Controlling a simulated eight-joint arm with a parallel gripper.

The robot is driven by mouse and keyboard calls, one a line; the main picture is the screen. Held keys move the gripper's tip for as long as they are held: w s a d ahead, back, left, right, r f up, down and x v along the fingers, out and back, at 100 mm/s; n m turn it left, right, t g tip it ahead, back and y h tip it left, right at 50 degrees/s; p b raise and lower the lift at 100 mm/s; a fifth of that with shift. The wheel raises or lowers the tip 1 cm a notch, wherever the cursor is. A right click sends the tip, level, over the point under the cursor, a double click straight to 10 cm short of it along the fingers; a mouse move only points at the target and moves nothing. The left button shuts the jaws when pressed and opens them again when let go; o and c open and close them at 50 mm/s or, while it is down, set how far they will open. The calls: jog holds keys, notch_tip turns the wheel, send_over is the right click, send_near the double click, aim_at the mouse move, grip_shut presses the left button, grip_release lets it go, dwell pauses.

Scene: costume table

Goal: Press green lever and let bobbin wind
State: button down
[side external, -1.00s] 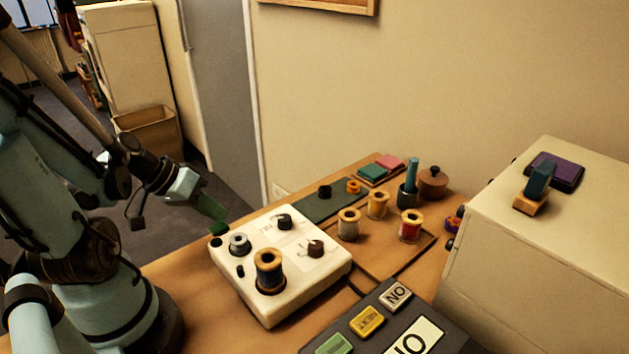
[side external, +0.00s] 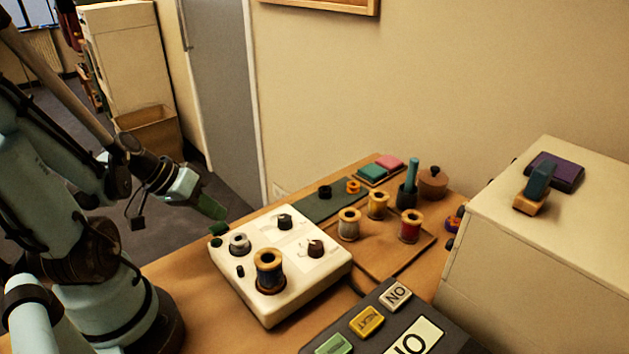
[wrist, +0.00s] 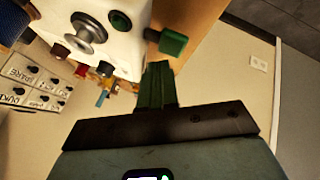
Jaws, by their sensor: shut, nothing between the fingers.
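The white winder box (side external: 315,279) sits on the wooden table. The green lever (side external: 219,229) sticks out at its back left corner; in the wrist view the green lever (wrist: 173,43) shows at the box's side. A metal bobbin (side external: 239,243) sits on the box near that corner and also shows in the wrist view (wrist: 86,33). A spool of dark blue thread (side external: 269,268) stands at the box's front. My gripper (side external: 216,211), with green fingers, is shut and empty, just above and behind the lever, apart from it. The fingers show in the wrist view (wrist: 157,86), pointing toward the lever.
Thread spools (side external: 378,204) stand on a wooden tray behind the box. A dark panel with buttons (side external: 366,321) lies at the front. A beige cabinet (side external: 560,240) bounds the right side. A green mat (side external: 327,206) lies at the table's back edge.

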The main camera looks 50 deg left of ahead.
aim_at(216, 227)
jog(key=shift+f, duration=0.1)
dwell(0.6)
jog(key=shift+f, duration=0.35)
jog(key=shift+f, duration=0.9)
dwell(1.1)
jog(key=shift+r, duration=1.35)
jog(key=shift+r, duration=2.5)
